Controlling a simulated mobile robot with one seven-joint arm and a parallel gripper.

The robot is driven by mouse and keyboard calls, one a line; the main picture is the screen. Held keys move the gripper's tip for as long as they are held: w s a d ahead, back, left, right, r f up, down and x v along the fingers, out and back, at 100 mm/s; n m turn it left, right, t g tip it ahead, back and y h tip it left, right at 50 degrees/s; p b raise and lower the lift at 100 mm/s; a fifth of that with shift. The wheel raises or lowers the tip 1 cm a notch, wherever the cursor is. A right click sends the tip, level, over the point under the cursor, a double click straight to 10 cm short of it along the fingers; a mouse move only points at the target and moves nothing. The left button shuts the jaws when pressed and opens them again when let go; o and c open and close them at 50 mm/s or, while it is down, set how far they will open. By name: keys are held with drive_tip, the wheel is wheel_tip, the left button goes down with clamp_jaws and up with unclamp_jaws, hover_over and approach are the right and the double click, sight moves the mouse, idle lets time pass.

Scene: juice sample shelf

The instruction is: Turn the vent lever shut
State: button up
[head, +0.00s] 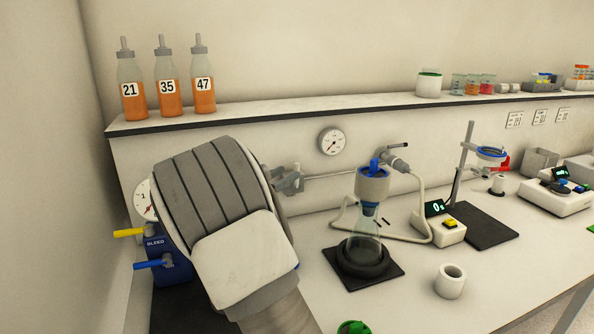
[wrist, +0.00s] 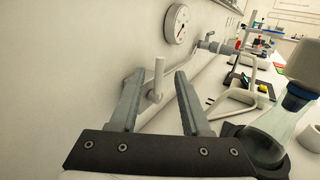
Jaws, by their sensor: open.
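A pale grey lever (wrist: 158,78) stands upright from a fitting on the thin wall pipe, and I take it for the vent lever. In the wrist view it shows between the two fingers of my gripper (wrist: 159,73), with gaps on both sides. I cannot tell how deep it sits between them. The gripper is open and empty.
A gauge (head: 332,142) hangs on the wall above the pipe. A flask (head: 363,231) with a blue-rimmed funnel (head: 372,185) stands right of my arm. A grey valve (head: 396,163) and hose are behind it. A blue box (head: 168,248) with yellow and blue levers is at left.

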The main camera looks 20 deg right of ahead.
sight(296, 169)
drive_tip(key=x, duration=0.5)
drive_tip(key=shift+w+d, duration=0.2)
drive_tip(key=shift+d, duration=0.1)
clamp_jaws()
idle(1.1)
